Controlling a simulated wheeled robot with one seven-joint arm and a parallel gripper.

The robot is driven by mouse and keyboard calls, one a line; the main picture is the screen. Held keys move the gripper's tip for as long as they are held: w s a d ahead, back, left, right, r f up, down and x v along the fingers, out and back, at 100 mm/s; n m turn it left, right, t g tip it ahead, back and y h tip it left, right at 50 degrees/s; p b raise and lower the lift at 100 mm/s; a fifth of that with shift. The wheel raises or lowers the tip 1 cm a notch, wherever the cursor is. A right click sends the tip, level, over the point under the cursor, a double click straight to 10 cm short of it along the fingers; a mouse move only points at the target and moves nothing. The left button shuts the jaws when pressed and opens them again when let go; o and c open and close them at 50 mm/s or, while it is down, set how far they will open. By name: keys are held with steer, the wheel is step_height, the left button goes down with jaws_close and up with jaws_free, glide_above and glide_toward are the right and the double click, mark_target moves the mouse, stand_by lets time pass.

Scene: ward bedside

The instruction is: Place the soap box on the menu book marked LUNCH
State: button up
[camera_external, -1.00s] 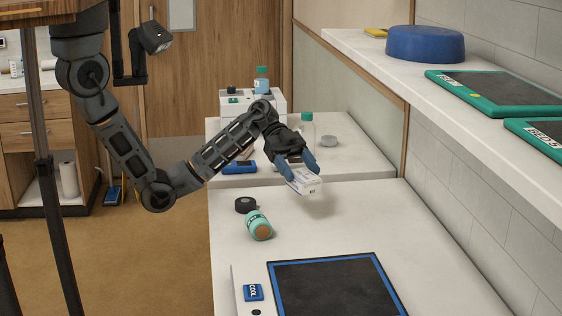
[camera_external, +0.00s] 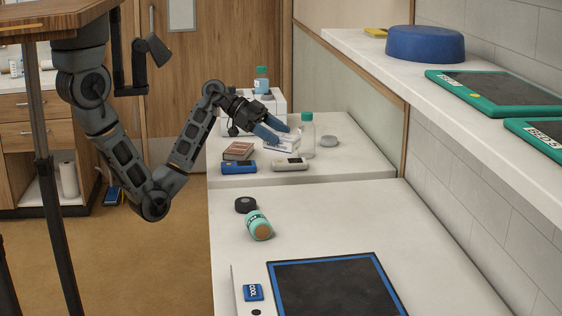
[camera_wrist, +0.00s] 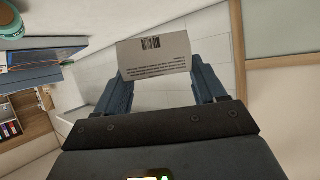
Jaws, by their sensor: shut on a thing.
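My gripper (camera_external: 276,131) is shut on a white printed box (camera_external: 283,145), which I take for the soap box. It is over the far counter, near a clear bottle with a teal cap. In the wrist view the box (camera_wrist: 153,57) shows a barcode and small print between the two blue fingers (camera_wrist: 158,88). A small reddish-brown book-like block (camera_external: 238,151) lies on the far counter, left of the box. I can read no LUNCH mark on anything, so I cannot tell which thing is the menu book. Whether the box touches the counter is unclear.
The clear bottle (camera_external: 307,136), a grey lid (camera_external: 329,141), a blue device (camera_external: 239,167) and a pale device (camera_external: 290,164) stand close around. The near counter holds a black roll (camera_external: 245,205), a teal jar (camera_external: 258,226) and a blue-edged dark mat (camera_external: 335,290).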

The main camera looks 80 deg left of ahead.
steer(key=s+a+n+t+y+b, duration=0.1)
steer(key=s+a+n+y, duration=0.35)
steer(key=a, duration=0.35)
steer(key=s+a+n+t+y+b, duration=0.1)
steer(key=s+a+n+y, duration=0.2)
steer(key=s+a, duration=0.4)
glide_above(232, 148)
steer(key=f, duration=0.6)
steer(key=shift+d, duration=0.3)
steer(key=shift+a+f, duration=0.25)
steer(key=shift+f, duration=1.85)
steer(key=shift+f, duration=0.2)
steer(key=o, duration=1.1)
steer(key=shift+r, duration=0.1)
